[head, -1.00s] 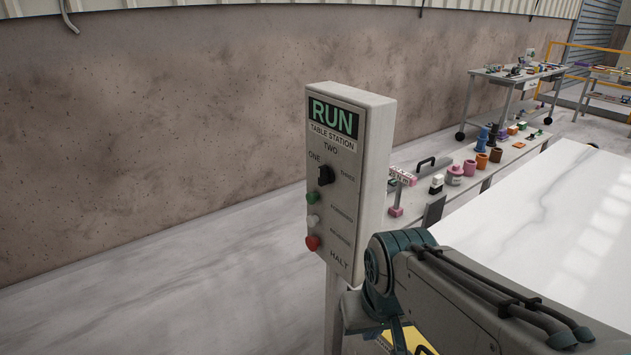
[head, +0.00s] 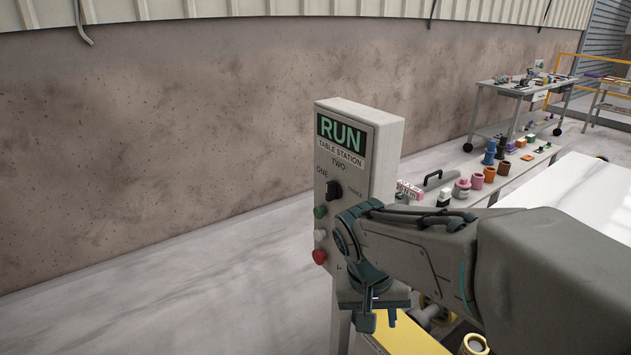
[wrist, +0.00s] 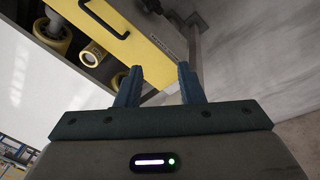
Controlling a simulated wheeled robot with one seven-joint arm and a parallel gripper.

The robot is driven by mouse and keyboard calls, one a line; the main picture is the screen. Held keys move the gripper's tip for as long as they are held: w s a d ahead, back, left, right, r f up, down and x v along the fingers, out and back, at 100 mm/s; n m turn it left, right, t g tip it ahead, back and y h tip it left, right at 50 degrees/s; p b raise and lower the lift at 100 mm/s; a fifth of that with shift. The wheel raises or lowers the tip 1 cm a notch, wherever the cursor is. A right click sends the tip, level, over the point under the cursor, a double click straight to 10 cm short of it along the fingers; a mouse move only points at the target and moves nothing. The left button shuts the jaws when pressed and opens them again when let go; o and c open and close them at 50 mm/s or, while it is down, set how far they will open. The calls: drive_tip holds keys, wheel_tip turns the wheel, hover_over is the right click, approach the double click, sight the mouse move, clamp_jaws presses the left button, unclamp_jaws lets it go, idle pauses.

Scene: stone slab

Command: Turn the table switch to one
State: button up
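The table station panel (head: 385,145) is a grey box on a post, with a green RUN display at its top. Its black rotary switch (head: 334,190) sits below the labels ONE, TWO and THREE; its exact pointing is too small to tell. Green, white and red buttons run down the panel's left side below it. My gripper (head: 377,320) hangs in front of the panel's lower part, below and right of the switch, and hides the lower labels. In the wrist view my gripper (wrist: 158,85) has its two fingers apart with nothing between them.
A yellow drawer front (wrist: 120,35) with a black handle lies beyond my fingers in the wrist view, beside rollers. A bench (head: 480,195) with colourful parts and a white slab (head: 580,190) stand right of the panel. The floor left of the panel is clear.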

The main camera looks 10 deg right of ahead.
drive_tip(key=w+r+m+h+p, duration=0.2)
drive_tip(key=w+m+h, duration=0.15)
drive_tip(key=w, duration=0.35)
drive_tip(key=m+t+h+p, duration=0.3)
drive_tip(key=m+t+h, duration=0.35)
drive_tip(key=h, duration=0.35)
approach(327, 188)
drive_tip(key=shift+t, duration=0.45)
drive_tip(key=p+x, duration=0.4)
drive_tip(key=x, duration=0.5)
drive_tip(key=shift+s+d+f+p, duration=0.15)
drive_tip(key=shift+d+f+p, duration=0.05)
drive_tip(key=shift+p, duration=0.15)
clamp_jaws()
